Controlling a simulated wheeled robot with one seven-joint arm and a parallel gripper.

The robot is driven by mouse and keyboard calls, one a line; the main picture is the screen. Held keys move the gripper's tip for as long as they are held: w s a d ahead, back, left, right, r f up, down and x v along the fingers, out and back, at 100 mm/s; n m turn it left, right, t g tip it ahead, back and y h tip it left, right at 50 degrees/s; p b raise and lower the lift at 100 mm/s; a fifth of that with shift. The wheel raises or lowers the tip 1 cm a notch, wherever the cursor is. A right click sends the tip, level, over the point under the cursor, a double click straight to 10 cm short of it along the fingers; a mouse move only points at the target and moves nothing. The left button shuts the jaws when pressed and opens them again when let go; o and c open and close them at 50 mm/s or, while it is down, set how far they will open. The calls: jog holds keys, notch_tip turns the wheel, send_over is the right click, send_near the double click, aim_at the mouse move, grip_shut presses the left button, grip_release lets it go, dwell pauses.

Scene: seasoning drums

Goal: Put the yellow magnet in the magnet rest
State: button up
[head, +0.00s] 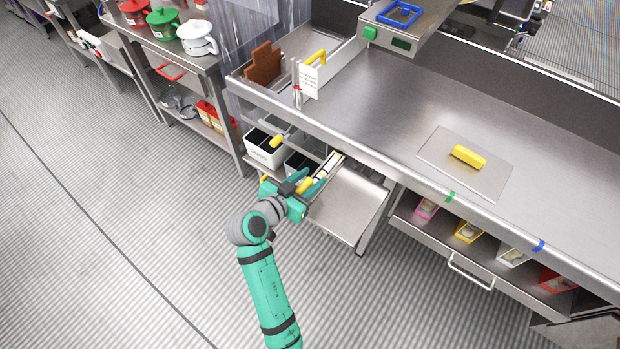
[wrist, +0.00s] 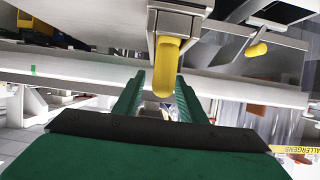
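A yellow handle (head: 304,186) shows at the near end of a pale bar (head: 327,167) under the counter's left part. I take it for the magnet, but cannot be sure. In the wrist view the yellow handle (wrist: 165,65) sticks out from a pale, box-like end. My gripper (head: 298,188) is at this handle. In the wrist view its green fingers (wrist: 160,90) are apart, with the handle between or just beyond their tips; contact on both sides does not show. A second yellow handle (head: 277,141) is farther left, also in the wrist view (wrist: 257,49). I cannot identify the magnet rest.
A steel plate with a yellow bar (head: 467,157) lies on the counter (head: 400,105). A sloped steel panel (head: 347,204) is right of my gripper. White bins (head: 265,150) stand under the counter. A shelf with colored bins (head: 468,231) is at right. The floor at left is clear.

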jog(key=shift+r, duration=0.2)
jog(key=v, duration=1.2)
jog(key=s+d+f+n+t+y, duration=0.1)
jog(key=s+d+f+n+y, duration=0.1)
jog(key=s+f+n+y, duration=0.8)
jog(key=s+d+r+m+t+h, duration=0.1)
jog(key=s+d+r, duration=0.1)
jog(key=s, duration=0.7)
jog(key=s+d+r+m+t+h, duration=0.1)
jog(key=s+d+r+t, duration=0.1)
jog(key=s, duration=0.7)
jog(key=shift+s+d+r+m, duration=0.2)
jog(key=shift+s+d+m, duration=0.05)
jog(key=shift+s+m, duration=0.15)
